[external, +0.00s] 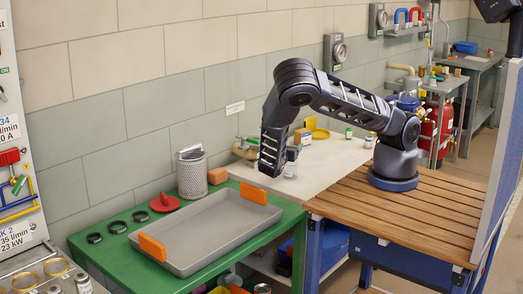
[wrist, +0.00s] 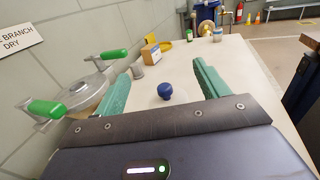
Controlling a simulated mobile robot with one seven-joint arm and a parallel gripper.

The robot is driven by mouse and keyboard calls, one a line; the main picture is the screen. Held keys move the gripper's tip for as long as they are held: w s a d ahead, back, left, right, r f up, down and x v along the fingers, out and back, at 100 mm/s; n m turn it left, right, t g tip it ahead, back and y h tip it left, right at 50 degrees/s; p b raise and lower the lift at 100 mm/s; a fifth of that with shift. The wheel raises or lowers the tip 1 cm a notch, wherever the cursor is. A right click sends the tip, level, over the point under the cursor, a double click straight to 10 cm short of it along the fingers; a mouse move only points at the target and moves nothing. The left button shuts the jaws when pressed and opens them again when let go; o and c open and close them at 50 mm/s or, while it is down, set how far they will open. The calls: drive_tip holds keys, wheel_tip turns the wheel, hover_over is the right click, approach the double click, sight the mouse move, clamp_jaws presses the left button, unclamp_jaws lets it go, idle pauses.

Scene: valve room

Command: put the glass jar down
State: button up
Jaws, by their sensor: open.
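The glass jar (external: 291,169) stands upright on the pale worktop, just right of my gripper (external: 270,172) in the external view. In the wrist view a round blue knob (wrist: 165,91), which looks like the jar's lid, shows between the green fingers; the clear body is hard to make out. My gripper (wrist: 168,80) is open, with a finger on each side of the blue knob and a gap to both. I cannot tell how far the fingertips are from the jar in depth.
A valve with green handles (wrist: 88,92) is at the wall on the left. A small metal cup (wrist: 138,70), a cardboard box (wrist: 150,53) and a yellow dish (wrist: 166,45) stand beyond. A grey tray (external: 205,236) sits on the green table.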

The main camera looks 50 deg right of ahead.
drive_tip(key=shift+s+d+r, duration=0.1)
drive_tip(key=shift+r, duration=0.1)
drive_tip(key=shift+s+d+m+g+y, duration=0.4)
drive_tip(key=shift+d+m+g, duration=0.15)
drive_tip(key=shift+m+g, duration=0.3)
drive_tip(key=s+d+r+m+y, duration=0.2)
drive_tip(key=s+r+m+y, duration=0.3)
drive_tip(key=r, duration=0.5)
drive_tip(key=s+d+r+m+y, duration=0.2)
drive_tip(key=s+r+m+y, duration=0.4)
drive_tip(key=r, duration=0.5)
drive_tip(key=s+d+r+m+y, duration=0.2)
drive_tip(key=s+r+m+y, duration=0.3)
drive_tip(key=s+r+m, duration=0.2)
wheel_tip(320, 180, up, 4)
drive_tip(key=shift+s+d+r+m+t, duration=0.25)
drive_tip(key=shift+s+m+t, duration=0.1)
drive_tip(key=shift+m, duration=0.6)
